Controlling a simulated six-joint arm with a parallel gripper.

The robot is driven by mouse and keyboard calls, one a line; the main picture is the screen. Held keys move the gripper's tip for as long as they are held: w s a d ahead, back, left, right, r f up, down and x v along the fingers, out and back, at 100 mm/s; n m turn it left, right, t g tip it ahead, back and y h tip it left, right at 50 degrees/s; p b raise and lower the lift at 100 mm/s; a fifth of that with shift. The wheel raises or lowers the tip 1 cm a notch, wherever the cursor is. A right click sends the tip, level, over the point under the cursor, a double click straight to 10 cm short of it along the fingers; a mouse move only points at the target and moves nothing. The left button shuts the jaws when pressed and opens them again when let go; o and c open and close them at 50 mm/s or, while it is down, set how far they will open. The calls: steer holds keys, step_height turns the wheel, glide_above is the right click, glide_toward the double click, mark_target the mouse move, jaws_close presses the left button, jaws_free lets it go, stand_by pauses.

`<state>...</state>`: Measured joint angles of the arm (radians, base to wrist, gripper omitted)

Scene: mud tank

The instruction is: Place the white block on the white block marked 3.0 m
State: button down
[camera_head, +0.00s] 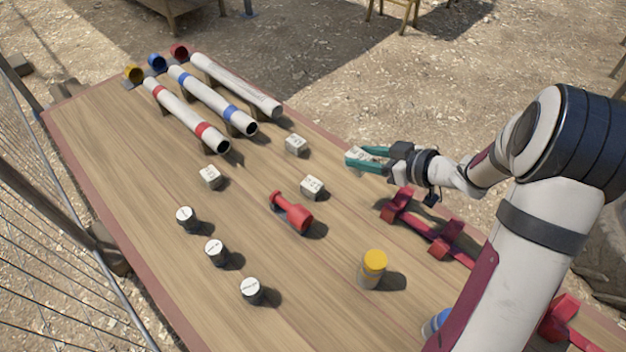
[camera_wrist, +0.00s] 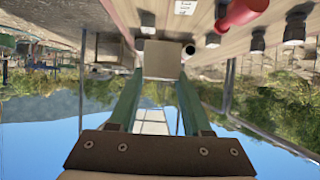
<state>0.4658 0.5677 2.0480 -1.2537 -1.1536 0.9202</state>
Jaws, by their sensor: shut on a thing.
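My gripper (camera_head: 368,159) is shut on a white block (camera_head: 354,155) and holds it above the right side of the table. In the wrist view the held block (camera_wrist: 163,60) sits between the two green fingertips. Three other white blocks stand apart on the table: one behind, left of the held block (camera_head: 295,145), one in the middle (camera_head: 312,187) and one farther left (camera_head: 210,177). They carry dark marks on top, too small to read, so I cannot tell which is marked 3.0 m. The wrist view also shows a marked white block (camera_wrist: 185,7) at its top edge.
A red flanged piece (camera_head: 291,212) lies near the middle block. Several white-topped cylinders (camera_head: 214,251) stand at left. A yellow-capped jar (camera_head: 373,268) stands in front. Red brackets (camera_head: 443,240) line the right edge. Banded white tubes (camera_head: 186,115) lie at the back.

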steer(key=w+a+f, duration=0.1)
steer(key=a+f, duration=0.1)
steer(key=a, duration=0.1)
steer(key=w+a+f, duration=0.1)
steer(key=a+f, duration=0.1)
steer(key=a, duration=0.1)
steer(key=w+a+f, duration=0.1)
steer(key=a+f, duration=0.1)
steer(key=a, duration=0.1)
steer(key=shift+w+a+f, duration=0.2)
steer(key=shift+w+a, duration=0.1)
steer(key=shift+w, duration=0.05)
steer(key=shift+w+f, duration=0.1)
steer(key=shift+f, duration=1.85)
steer(key=shift+c, duration=1.7)
jaws_free()
steer(key=shift+f, duration=0.15)
